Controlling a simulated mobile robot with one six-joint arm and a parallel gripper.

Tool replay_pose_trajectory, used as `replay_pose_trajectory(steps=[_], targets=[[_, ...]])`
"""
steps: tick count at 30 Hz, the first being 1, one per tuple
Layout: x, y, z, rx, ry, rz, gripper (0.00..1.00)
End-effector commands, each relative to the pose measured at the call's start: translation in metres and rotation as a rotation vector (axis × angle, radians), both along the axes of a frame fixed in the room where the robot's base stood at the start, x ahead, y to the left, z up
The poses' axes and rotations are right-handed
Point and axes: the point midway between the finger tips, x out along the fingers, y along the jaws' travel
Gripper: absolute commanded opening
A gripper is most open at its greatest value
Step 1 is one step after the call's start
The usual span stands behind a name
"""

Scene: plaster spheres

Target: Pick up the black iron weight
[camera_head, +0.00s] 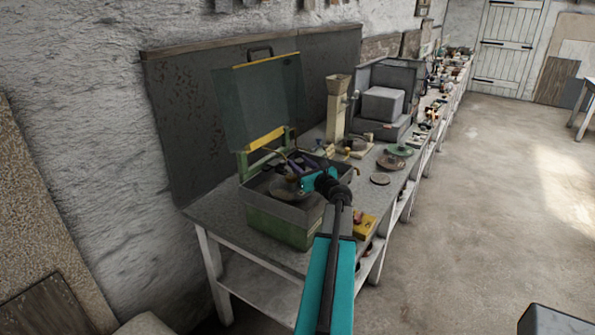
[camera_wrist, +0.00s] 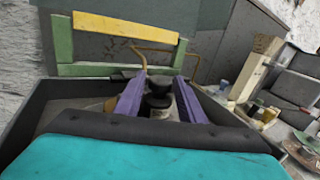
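A black, knobbed object (camera_wrist: 158,101), which looks like the iron weight, stands in the open green metal box (camera_head: 281,221). In the wrist view it shows between the two purple fingers of my gripper (camera_wrist: 160,82). The fingers are apart, one on each side of it, with a visible gap, so my gripper is open. In the head view my gripper (camera_head: 294,168) reaches down into the box. The weight cannot be made out clearly there, and its lower part is hidden in the wrist view.
The box's raised lid (camera_head: 262,100) stands behind my gripper, and the box walls surround it closely. A thin brass-coloured bent rod (camera_wrist: 152,49) arches beyond the fingers. The grey workbench (camera_head: 222,207) carries many tools to the right. The floor (camera_head: 480,220) is clear.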

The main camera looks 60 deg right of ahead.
Motion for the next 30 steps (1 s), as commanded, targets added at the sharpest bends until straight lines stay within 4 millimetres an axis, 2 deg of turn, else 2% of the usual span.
replay_pose_trajectory(steps=[8,15,30], targets=[[-0.0004,-0.0001,0.0000,0.000,0.000,0.000,0.35],[-0.0006,-0.0003,0.0000,0.000,0.000,-0.001,0.00],[-0.0009,-0.0005,0.0047,-0.001,-0.002,-0.001,0.00]])
